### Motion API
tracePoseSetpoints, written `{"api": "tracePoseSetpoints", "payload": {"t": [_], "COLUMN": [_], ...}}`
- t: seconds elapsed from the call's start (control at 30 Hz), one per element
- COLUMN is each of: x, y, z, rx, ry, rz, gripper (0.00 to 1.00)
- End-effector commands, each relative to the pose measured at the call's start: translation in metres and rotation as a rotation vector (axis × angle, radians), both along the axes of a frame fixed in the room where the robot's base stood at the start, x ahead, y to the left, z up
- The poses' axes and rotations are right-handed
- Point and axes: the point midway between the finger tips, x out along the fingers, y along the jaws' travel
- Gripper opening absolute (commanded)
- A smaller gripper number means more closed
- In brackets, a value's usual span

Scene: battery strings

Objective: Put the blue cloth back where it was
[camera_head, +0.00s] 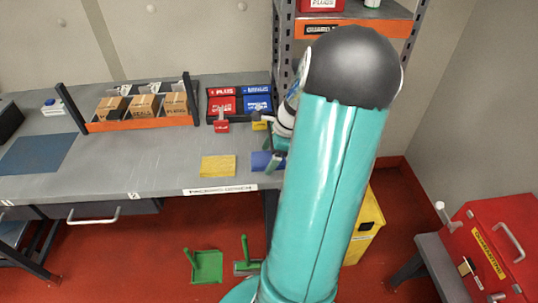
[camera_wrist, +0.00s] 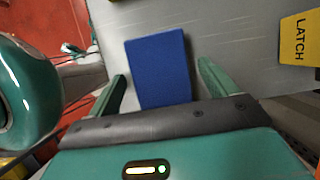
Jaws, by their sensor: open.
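The blue cloth (camera_wrist: 158,66) lies flat on the grey bench top in the wrist view, between the two green fingers of my gripper (camera_wrist: 163,85). The fingers are spread apart, one on each side of the cloth, and hold nothing that I can see. Whether they touch the bench is unclear. In the head view the blue cloth (camera_head: 262,161) shows near the bench's front right edge, partly hidden by my arm. My gripper (camera_head: 272,155) is there too, mostly hidden behind the arm. A yellow cloth (camera_head: 218,166) lies flat to its left.
Behind the cloth stand red and blue bins (camera_head: 222,103) with padlocks in front. An orange-fronted rack of boxes (camera_head: 140,124) stands further left. A blue mat (camera_head: 38,154) lies at the far left.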

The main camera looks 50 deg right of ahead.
Motion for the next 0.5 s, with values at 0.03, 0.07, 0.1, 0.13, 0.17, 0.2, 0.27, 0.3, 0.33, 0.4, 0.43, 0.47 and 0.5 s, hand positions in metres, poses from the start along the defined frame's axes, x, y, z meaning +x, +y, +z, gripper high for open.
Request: {"api": "tracePoseSetpoints", "payload": {"t": [0.03,0.07,0.1,0.13,0.17,0.2,0.27,0.3,0.33,0.4,0.43,0.47,0.5], "x": [-0.001,-0.001,-0.003,-0.004,-0.006,-0.008,-0.011,-0.014,-0.016,-0.02,-0.022,-0.024,-0.026], "y": [-0.001,-0.002,-0.004,-0.005,-0.006,-0.008,-0.011,-0.013,-0.015,-0.019,-0.021,-0.022,-0.024], "z": [0.004,0.007,0.011,0.015,0.02,0.027,0.039,0.048,0.054,0.069,0.074,0.08,0.087], "rx": [-0.002,-0.003,-0.004,-0.004,-0.004,-0.006,-0.007,-0.008,-0.005,-0.007,-0.005,-0.005,-0.005], "ry": [0.0,0.0,-0.001,-0.001,0.0,-0.001,-0.001,-0.001,-0.001,-0.002,-0.002,-0.002,-0.001], "rz": [-0.001,0.0,0.0,0.0,0.0,0.0,0.001,0.0,0.0,0.0,-0.001,-0.001,0.0], "gripper": [0.85,0.85,0.85,0.85,0.85,0.85,0.85,0.85,0.85,0.85,0.85,0.85,0.85]}}
